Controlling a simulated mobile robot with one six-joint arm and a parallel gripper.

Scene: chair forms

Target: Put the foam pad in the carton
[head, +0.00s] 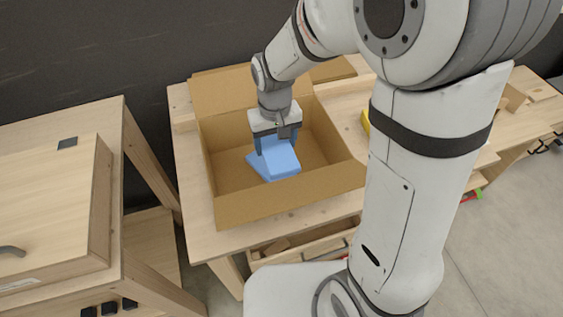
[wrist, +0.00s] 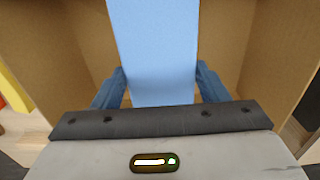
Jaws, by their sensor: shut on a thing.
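The foam pad (head: 279,163) is a light blue block. My gripper (head: 274,144) is shut on it, pointing down into the carton. The carton (head: 290,203) is an open brown cardboard box with its flaps spread, standing on a wooden workbench. In the head view the pad shows within the carton's opening, below my gripper; I cannot tell whether it touches the carton's floor. In the wrist view the pad (wrist: 152,50) sits between the two blue fingers (wrist: 158,88), with carton walls (wrist: 235,45) on both sides.
The workbench (head: 195,190) has a yellow thing (head: 365,124) to the right of the carton, partly hidden by my arm. A separate wooden cabinet (head: 50,210) stands at the left, with a gap between it and the bench. A dark wall (head: 90,50) is behind.

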